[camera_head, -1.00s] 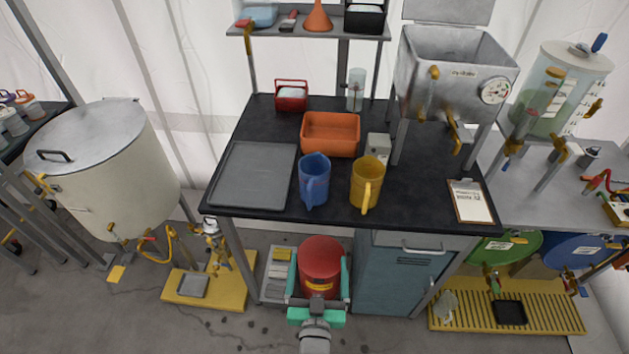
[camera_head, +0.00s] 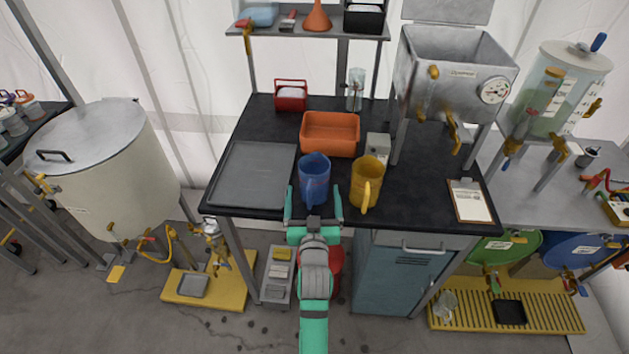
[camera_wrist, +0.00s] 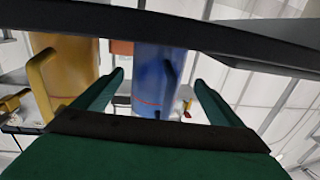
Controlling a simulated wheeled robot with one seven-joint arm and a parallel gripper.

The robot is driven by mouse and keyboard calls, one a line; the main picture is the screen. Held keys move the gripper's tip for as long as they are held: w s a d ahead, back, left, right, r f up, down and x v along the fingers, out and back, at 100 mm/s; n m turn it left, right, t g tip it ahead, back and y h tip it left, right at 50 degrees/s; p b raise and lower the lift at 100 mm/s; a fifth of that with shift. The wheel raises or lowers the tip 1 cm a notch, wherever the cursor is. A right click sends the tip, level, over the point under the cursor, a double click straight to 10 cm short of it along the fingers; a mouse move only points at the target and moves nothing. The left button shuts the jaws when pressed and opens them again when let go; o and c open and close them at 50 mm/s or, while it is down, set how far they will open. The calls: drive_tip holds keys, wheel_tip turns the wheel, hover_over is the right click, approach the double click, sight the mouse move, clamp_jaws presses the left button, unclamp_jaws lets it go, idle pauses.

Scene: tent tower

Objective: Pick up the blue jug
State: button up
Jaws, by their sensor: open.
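The blue jug (camera_head: 315,175) stands upright on the black table near its front edge, with its handle toward me. My gripper (camera_head: 313,200) is open in front of the jug, with one finger to each side of its lower part. In the wrist view the jug (camera_wrist: 153,75) appears between and beyond the two green fingers, and my gripper (camera_wrist: 160,95) holds nothing. I cannot tell whether either finger touches the jug. The jug's base is partly hidden by my gripper in the head view.
A yellow jug (camera_head: 366,183) stands close to the right of the blue one. A grey tray (camera_head: 252,175) lies to the left. An orange bin (camera_head: 330,134) is behind. A clipboard (camera_head: 469,201) lies at the right on the black table (camera_head: 420,190).

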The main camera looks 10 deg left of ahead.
drive_tip(key=shift+w+a+r, duration=0.1)
drive_tip(key=shift+w+a, duration=0.05)
drive_tip(key=shift+w, duration=1.3)
drive_tip(key=shift+w+a+r, duration=0.1)
drive_tip(key=shift+w, duration=1.3)
drive_tip(key=c, duration=1.2)
